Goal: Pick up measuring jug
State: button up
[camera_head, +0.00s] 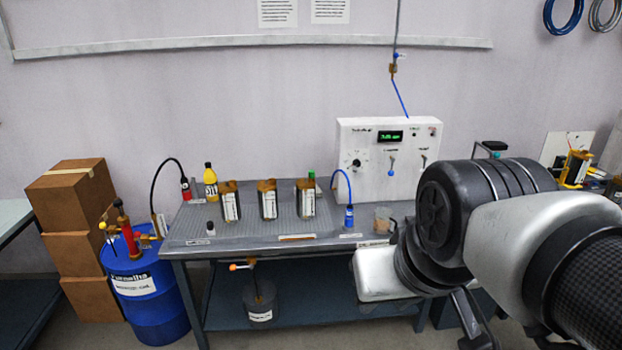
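The measuring jug (383,220) is a small clear jug with brownish contents. It stands upright near the right front part of the grey workbench (240,238), just left of my arm. My arm crosses the right side of the view, in front of the bench's right end. Dark parts that may be my gripper (472,320) show below the arm, lower and to the right of the jug. The fingertips cannot be made out clearly. Nothing of mine visibly touches the jug.
A blue bottle with a curved hose (349,217) stands close left of the jug. A white control panel (388,160) stands behind it. Several labelled canisters (268,203) and a yellow bottle (211,182) stand farther left. A blue drum (150,300) is on the floor.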

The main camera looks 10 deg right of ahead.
aim_at(382, 224)
jog(key=i+l, duration=0.4)
jog(key=i, duration=0.15)
jog(key=i+l, duration=0.35)
jog(key=i, duration=0.25)
jog(key=i+l, duration=0.4)
jog(key=i, duration=0.15)
jog(key=i+l, duration=0.35)
jog(key=i, duration=0.2)
